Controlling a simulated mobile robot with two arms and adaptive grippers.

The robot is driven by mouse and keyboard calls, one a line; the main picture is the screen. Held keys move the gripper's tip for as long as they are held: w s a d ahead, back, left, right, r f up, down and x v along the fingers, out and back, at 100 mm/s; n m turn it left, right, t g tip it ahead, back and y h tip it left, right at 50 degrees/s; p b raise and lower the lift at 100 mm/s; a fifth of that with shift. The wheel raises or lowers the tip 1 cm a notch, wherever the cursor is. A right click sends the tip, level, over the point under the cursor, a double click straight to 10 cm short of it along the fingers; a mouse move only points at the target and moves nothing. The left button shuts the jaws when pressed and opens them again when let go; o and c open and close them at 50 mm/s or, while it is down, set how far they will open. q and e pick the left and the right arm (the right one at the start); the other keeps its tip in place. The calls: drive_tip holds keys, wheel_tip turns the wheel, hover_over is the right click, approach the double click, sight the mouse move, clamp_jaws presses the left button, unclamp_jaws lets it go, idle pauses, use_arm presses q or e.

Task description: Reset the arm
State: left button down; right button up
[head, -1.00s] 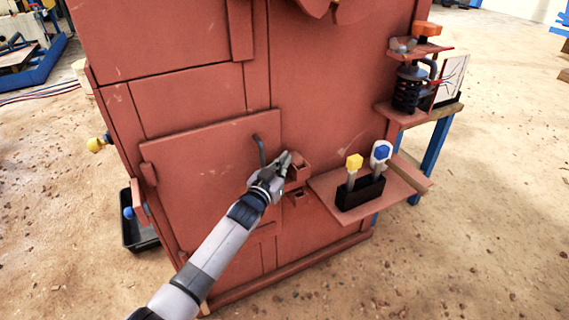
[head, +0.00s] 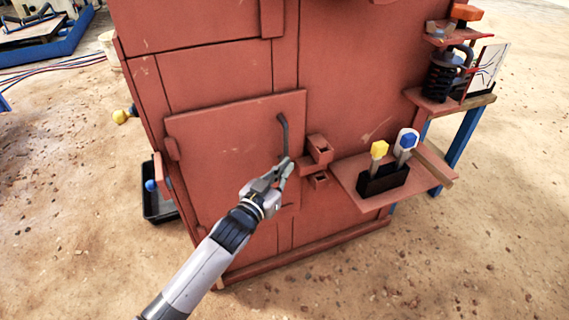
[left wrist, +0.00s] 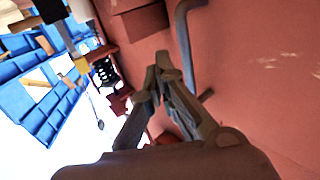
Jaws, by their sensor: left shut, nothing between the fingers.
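My left gripper (head: 284,168) is shut and empty in the head view, in front of the red door panel (head: 222,145) of the crusher. Its tips appear just below the lower end of the bent grey door handle (head: 283,134); I cannot tell whether they touch it. In the left wrist view my left gripper (left wrist: 162,62) has its fingertips together, with the handle (left wrist: 184,40) close beside them on the right. My right gripper is not in view.
Right of the door, a red bracket (head: 319,150) juts out, and a red shelf (head: 350,189) carries a black holder (head: 385,182) with yellow- and blue-topped tools. A black tray (head: 153,203) lies left on open sandy ground.

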use_arm(q)
drive_tip(key=shift+s+f, duration=0.1)
drive_tip(key=shift+s, duration=0.1)
